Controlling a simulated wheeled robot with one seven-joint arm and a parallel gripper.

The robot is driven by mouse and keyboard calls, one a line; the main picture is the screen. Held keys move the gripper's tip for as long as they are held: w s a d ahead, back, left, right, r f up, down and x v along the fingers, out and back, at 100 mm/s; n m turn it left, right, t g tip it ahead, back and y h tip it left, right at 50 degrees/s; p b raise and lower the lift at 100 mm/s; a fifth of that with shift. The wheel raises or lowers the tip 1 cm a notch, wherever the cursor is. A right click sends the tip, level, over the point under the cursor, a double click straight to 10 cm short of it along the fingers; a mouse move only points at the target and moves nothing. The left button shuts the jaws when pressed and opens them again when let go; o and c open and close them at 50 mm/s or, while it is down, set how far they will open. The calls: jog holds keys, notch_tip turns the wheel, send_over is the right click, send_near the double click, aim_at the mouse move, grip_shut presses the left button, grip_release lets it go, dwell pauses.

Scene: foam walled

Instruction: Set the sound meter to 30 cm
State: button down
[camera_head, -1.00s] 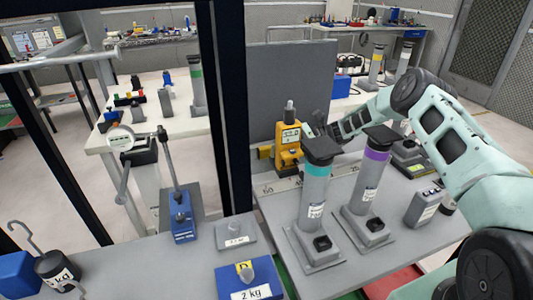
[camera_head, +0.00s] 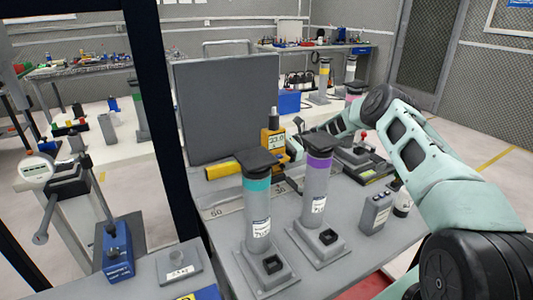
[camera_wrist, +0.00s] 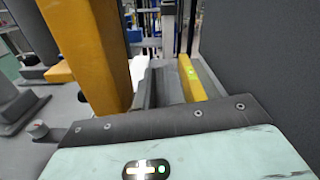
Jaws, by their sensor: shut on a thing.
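The sound meter (camera_head: 272,143) is a yellow upright unit with a dark display and a grey tip, standing behind the two tubes. My gripper (camera_head: 293,147) is at its right side, shut on it; the fingertips are mostly hidden. The yellow body (camera_wrist: 95,50) fills the upper left of the wrist view. A pale scale strip (camera_head: 242,203) runs in front of the meter. A number like 60 or 50 shows at its left and one like 30 nearer the meter. The exact reading is hidden behind the tubes.
A teal-banded tube (camera_head: 257,205) and a purple-banded tube (camera_head: 317,185) stand on square bases in front of the meter. A dark grey panel (camera_head: 227,110) stands behind. A yellow bar (camera_head: 222,171) lies left of the meter. A small grey box (camera_head: 375,212) is at right.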

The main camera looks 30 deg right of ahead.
jog(key=c, duration=1.5)
grip_release()
jog(key=shift+w+r, duration=0.1)
notch_tip(320, 180, up, 10)
